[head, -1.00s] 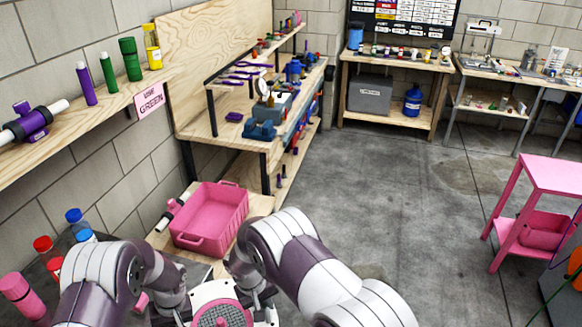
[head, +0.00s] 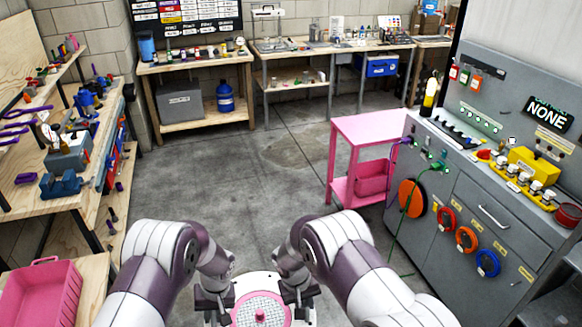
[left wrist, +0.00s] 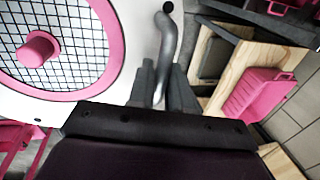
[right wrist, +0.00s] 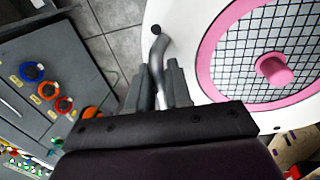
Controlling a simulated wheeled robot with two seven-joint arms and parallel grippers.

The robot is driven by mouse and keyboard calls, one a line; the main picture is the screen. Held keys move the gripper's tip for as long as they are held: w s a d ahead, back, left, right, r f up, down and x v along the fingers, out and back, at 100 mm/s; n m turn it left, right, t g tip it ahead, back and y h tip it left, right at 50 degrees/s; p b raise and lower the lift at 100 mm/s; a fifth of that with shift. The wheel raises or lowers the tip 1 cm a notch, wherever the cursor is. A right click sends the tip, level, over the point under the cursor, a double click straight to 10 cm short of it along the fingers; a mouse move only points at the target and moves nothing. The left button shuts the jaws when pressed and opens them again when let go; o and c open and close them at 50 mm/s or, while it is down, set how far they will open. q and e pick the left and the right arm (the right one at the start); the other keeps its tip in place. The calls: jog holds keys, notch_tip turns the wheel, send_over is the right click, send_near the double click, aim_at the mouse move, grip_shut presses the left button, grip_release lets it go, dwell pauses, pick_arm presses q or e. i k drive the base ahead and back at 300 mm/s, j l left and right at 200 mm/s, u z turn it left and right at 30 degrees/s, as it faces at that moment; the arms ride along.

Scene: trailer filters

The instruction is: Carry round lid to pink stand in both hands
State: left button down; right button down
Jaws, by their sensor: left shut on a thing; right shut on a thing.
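The round lid (head: 262,292) is white with a pink ring, a mesh centre and a pink knob, low in the head view in front of me. My left gripper (head: 213,303) is shut on a grey handle at the lid's left side; the handle shows between the fingers in the left wrist view (left wrist: 160,88). My right gripper (head: 299,294) is shut on the matching handle at the right side, also seen in the right wrist view (right wrist: 160,85). The lid is held between both grippers. The pink stand (head: 368,128) is ahead to the right, its top bare, a pink bin (head: 374,178) on its lower shelf.
A wooden workbench (head: 95,200) and a pink crate (head: 42,295) are at left. Benches line the back wall. The grey floor (head: 235,185) ahead is clear.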

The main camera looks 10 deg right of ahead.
aim_at(370, 126)
jog(key=i+z, duration=0.2)
jog(key=i, duration=1.4)
jog(key=i+l, duration=0.1)
jog(key=i, duration=0.8)
jog(key=i+j+z, duration=0.15)
jog(key=i, duration=0.3)
jog(key=i+z, duration=0.1)
jog(key=i, duration=0.3)
jog(key=i+j+z, duration=0.15)
jog(key=i, duration=0.3)
jog(key=i+z, duration=0.8)
jog(key=i+j+z, duration=0.15)
jog(key=z, duration=0.25)
jog(key=i+j+z, duration=0.4)
jog(key=i+l, duration=0.05)
jog(key=l, duration=0.05)
